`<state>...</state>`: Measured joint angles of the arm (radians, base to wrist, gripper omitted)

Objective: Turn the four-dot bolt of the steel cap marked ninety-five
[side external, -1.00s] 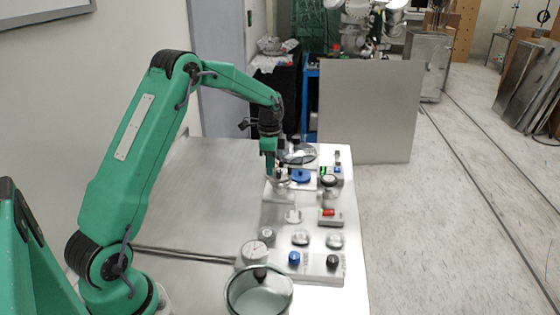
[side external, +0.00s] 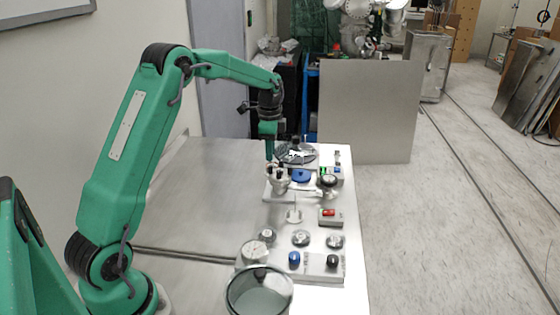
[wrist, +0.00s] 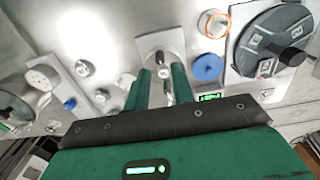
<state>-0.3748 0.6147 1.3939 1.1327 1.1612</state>
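My gripper (side external: 269,157) hangs over the far part of the steel panel, close above a steel fitting (side external: 278,182) with small dark-topped parts. In the wrist view its two green fingers (wrist: 160,68) are apart. A small steel post shows between them, in front of a pale plate (wrist: 175,40); I cannot tell whether they touch it. A large dark grey round cap (wrist: 247,42) with pale marks and a black knob lies to the right; it is also in the side view (side external: 310,153). I cannot read ninety-five or make out four dots on any part.
A blue disc (wrist: 207,68) and an orange-rimmed ring (wrist: 214,23) lie right of the fingers. A red-switch box (side external: 330,217), several steel knobs, a dial gauge (side external: 256,252) and a glass-lidded pot (side external: 259,292) stand nearer the camera. The table's left side (side external: 205,200) is clear.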

